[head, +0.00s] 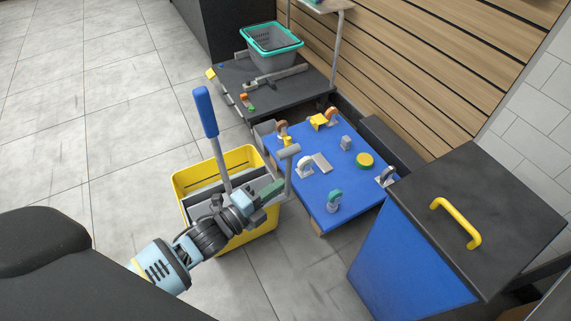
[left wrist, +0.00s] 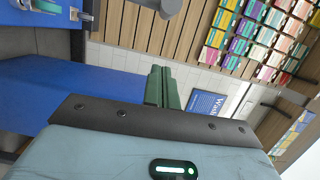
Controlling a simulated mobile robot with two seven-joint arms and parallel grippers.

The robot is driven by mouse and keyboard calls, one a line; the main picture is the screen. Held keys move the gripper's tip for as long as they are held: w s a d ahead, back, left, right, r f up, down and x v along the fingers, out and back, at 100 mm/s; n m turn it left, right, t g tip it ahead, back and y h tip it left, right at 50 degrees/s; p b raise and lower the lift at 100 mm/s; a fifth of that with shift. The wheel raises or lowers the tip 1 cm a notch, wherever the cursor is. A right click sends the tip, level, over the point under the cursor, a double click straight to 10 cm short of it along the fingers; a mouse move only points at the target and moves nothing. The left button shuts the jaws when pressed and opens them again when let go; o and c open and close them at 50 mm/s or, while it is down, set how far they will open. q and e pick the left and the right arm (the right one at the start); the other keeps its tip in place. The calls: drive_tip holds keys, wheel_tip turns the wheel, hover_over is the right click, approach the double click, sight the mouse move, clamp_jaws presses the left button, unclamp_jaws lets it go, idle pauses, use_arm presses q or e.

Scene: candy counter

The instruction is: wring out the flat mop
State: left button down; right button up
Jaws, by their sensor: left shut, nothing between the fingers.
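A yellow bucket (head: 188,178) stands on the tiled floor with a grey wringer (head: 205,193) in its top. The flat mop stands in the bucket, with its blue-gripped handle (head: 206,112) leaning up and left; its head is hidden. A grey lever with a crossbar grip (head: 289,152) rises at the bucket's right side. My left gripper (head: 272,190) is over the bucket, its green fingers beside the lever's shaft. The fingers (left wrist: 161,88) are closed together and empty in the left wrist view. Contact with the lever cannot be told. My right gripper is out of view.
A blue-topped cart (head: 305,205) with hooks and small parts stands right of the bucket. Behind it is a dark platform (head: 290,92) with a teal-rimmed basket (head: 270,45). A blue cabinet (head: 405,255) with a yellow handle (head: 455,222) is at right. Floor at left is clear.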

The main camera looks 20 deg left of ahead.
sight(276, 158)
use_arm(q)
drive_tip(key=w+b, duration=0.2)
drive_tip(key=w, duration=0.6)
drive_tip(key=shift+a, duration=0.35)
drive_tip(key=shift+f, duration=0.1)
drive_tip(key=shift+w+a+r, duration=0.2)
drive_tip(key=shift+w+a, duration=0.8)
drive_tip(key=shift+a, duration=0.25)
